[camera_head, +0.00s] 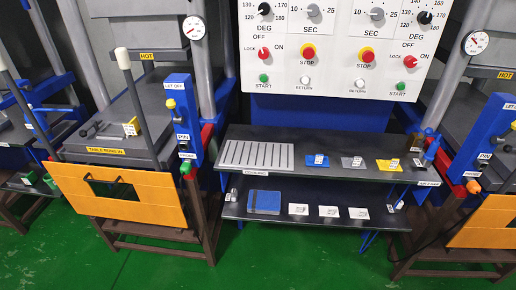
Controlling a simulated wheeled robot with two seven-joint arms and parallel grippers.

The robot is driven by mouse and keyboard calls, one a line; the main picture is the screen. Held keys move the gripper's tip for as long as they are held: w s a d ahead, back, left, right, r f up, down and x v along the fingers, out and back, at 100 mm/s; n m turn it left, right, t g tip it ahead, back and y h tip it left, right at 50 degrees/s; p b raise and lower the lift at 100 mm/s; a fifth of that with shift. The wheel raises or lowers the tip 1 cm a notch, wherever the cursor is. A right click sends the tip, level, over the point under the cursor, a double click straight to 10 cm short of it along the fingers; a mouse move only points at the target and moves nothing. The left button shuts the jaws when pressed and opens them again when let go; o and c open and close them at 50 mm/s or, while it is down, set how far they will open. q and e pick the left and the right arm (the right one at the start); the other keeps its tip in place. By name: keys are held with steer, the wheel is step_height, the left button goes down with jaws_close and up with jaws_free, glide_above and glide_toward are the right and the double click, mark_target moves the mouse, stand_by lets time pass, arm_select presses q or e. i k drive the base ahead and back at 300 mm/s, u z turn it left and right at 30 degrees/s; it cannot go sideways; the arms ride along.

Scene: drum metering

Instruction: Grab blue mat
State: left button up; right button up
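A flat blue mat-like piece (318,161) lies on the upper shelf of the middle bench, with a small white label or block on it. A larger blue flat item (264,202) with a darker strip near its left side lies on the lower shelf. I cannot tell from this view which of the two is the blue mat. Neither of my grippers shows in the head view, and nothing touches either blue item.
The upper shelf (300,179) also holds a grey slotted plate (257,155), a grey piece (352,162) and a yellow piece (389,165). White cards (329,211) lie on the lower shelf. Presses with orange front panels (127,194) flank the bench. The green floor (300,262) in front is clear.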

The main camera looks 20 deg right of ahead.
mark_target(318, 160)
steer(key=u, duration=0.35)
steer(key=i, duration=0.8)
steer(key=z, duration=0.8)
steer(key=i, duration=0.6)
steer(key=z, duration=0.65)
